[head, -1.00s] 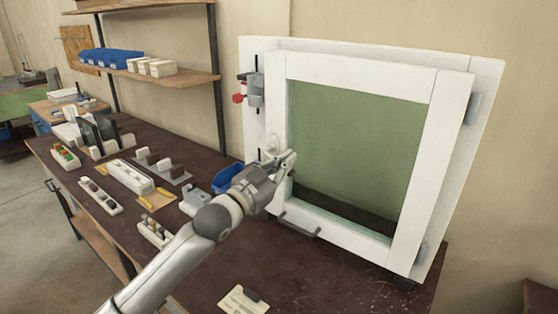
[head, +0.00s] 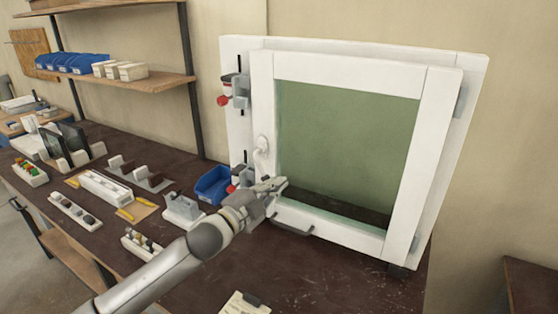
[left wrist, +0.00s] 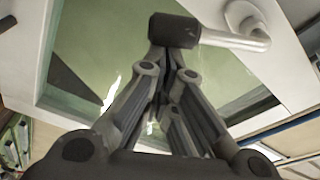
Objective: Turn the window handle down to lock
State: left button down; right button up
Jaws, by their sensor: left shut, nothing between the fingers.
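The white window handle (head: 262,158) sits on the left side of the white sash (head: 330,68). Its lever points down from its round base. In the left wrist view, the handle's pale lever (left wrist: 235,40) runs from the round base to a dark block at the tips of my fingers. My left gripper (head: 282,184) is shut and empty, close to the lever's lower end and in front of the glass. I cannot tell whether the fingers touch the lever. My right gripper is not in view.
An upper clamp (head: 240,92) and a lower clamp (head: 240,178), both with red parts, sit on the outer frame's left side. A blue bin (head: 213,184) and small racks stand left of the gripper.

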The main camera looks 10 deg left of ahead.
pick_arm(q)
jog(key=a+f+m, duration=0.1)
jog(key=a+m+p, duration=0.1)
jog(key=m, duration=0.1)
jog(key=w+a+f+m, duration=0.1)
jog(key=m, duration=0.1)
jog(key=shift+w+a+f+g+p, duration=0.1)
jog(key=shift+a+f+g+p, duration=0.2)
jog(key=shift+g+p, duration=0.1)
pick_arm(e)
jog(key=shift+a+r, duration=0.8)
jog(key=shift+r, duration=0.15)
pick_arm(q)
jog(key=shift+m, duration=0.3)
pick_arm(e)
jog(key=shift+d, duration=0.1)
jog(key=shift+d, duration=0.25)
